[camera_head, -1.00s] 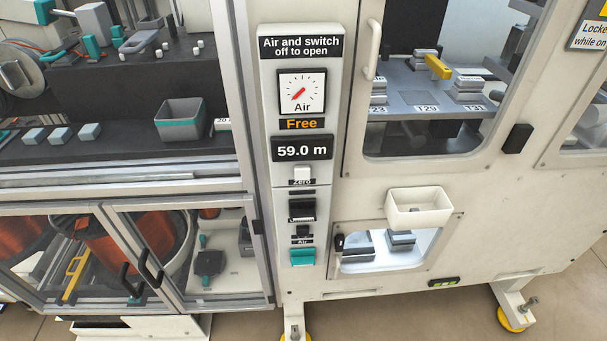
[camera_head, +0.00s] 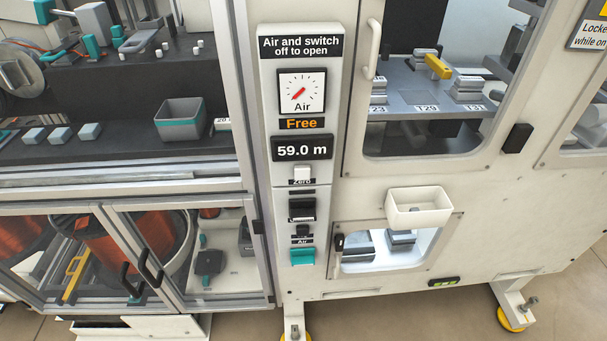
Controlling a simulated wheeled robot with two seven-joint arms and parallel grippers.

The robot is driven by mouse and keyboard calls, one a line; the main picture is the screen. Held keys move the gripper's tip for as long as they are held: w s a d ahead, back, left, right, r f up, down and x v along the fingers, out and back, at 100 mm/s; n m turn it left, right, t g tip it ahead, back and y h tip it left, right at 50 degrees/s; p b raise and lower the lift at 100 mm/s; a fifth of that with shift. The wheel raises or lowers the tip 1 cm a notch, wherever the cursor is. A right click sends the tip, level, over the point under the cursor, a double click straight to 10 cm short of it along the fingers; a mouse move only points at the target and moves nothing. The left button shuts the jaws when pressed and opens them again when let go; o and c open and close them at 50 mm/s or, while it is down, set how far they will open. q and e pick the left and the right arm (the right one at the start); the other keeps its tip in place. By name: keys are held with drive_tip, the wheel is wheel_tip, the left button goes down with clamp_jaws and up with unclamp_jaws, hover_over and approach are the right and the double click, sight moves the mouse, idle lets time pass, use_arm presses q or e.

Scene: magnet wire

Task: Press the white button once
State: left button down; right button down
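The white button (camera_head: 302,173) sits on the light control column, just below the dark display (camera_head: 302,148) that reads 59.0 m. A small label reading Zero is at its lower edge. The column also carries an Air dial (camera_head: 302,91) with a red needle and an orange Free sign (camera_head: 302,123). Below the white button are a black switch (camera_head: 302,209), a smaller dark control (camera_head: 302,231) and a teal button (camera_head: 302,257). Neither of my grippers shows in the head view, and nothing covers the white button.
A white open bin (camera_head: 419,207) juts from the panel to the right of the column. A white door handle (camera_head: 373,49) stands out at the upper right. Glazed doors with black handles (camera_head: 150,268) are at the lower left. The space before the column looks clear.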

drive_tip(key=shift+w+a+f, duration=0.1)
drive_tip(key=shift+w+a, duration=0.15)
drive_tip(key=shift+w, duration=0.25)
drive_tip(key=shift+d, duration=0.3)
